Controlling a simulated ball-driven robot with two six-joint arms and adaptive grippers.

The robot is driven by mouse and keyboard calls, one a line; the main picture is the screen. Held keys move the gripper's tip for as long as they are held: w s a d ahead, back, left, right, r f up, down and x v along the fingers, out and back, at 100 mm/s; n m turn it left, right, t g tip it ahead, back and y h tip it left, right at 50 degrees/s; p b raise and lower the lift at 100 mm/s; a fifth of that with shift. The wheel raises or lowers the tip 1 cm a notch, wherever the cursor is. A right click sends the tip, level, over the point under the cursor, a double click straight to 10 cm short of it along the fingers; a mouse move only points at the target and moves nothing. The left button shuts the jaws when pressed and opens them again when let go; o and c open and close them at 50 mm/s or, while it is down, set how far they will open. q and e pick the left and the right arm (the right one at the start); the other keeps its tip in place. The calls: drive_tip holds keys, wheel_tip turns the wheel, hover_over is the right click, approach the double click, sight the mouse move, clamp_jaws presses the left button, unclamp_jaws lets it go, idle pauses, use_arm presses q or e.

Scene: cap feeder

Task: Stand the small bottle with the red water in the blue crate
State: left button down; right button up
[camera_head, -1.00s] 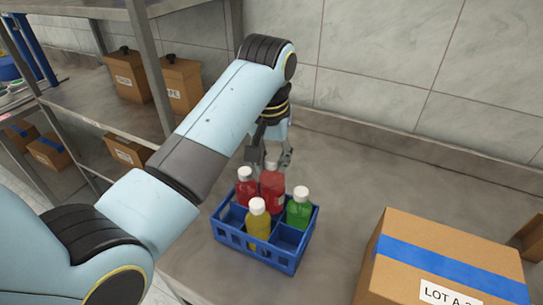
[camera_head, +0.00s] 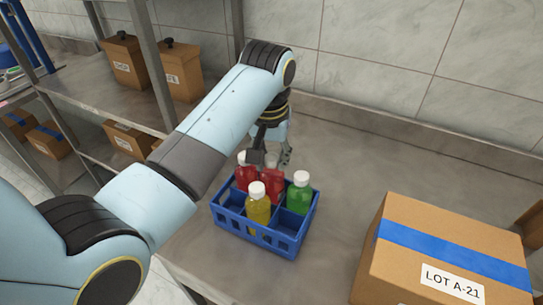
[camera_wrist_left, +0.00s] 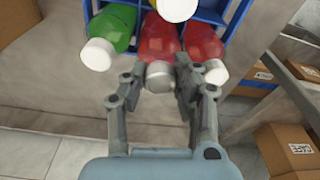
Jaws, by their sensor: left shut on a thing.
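My left gripper (camera_head: 270,158) is shut on the white cap end of a small bottle with red water (camera_head: 274,178). The bottle stands about upright in the back middle compartment of the blue crate (camera_head: 262,238). Its lower part is hidden, so I cannot tell whether it touches the crate's floor. In the left wrist view the fingers (camera_wrist_left: 155,84) are on both sides of the cap of this red bottle (camera_wrist_left: 158,36). My right gripper is not in view.
Another red bottle (camera_head: 245,177) stands in the back left compartment, a green bottle (camera_head: 299,197) back right, a yellow bottle (camera_head: 257,208) front middle. A cardboard box (camera_head: 400,262) lies right of the crate. The counter (camera_head: 365,150) behind is clear.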

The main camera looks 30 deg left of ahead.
use_arm(q)
drive_tip(key=shift+f, duration=0.9)
drive_tip(key=c, duration=0.9)
unclamp_jaws()
drive_tip(key=shift+c, duration=0.2)
drive_tip(key=c, duration=0.3)
drive_tip(key=shift+c, duration=0.2)
drive_tip(key=shift+r, duration=0.1)
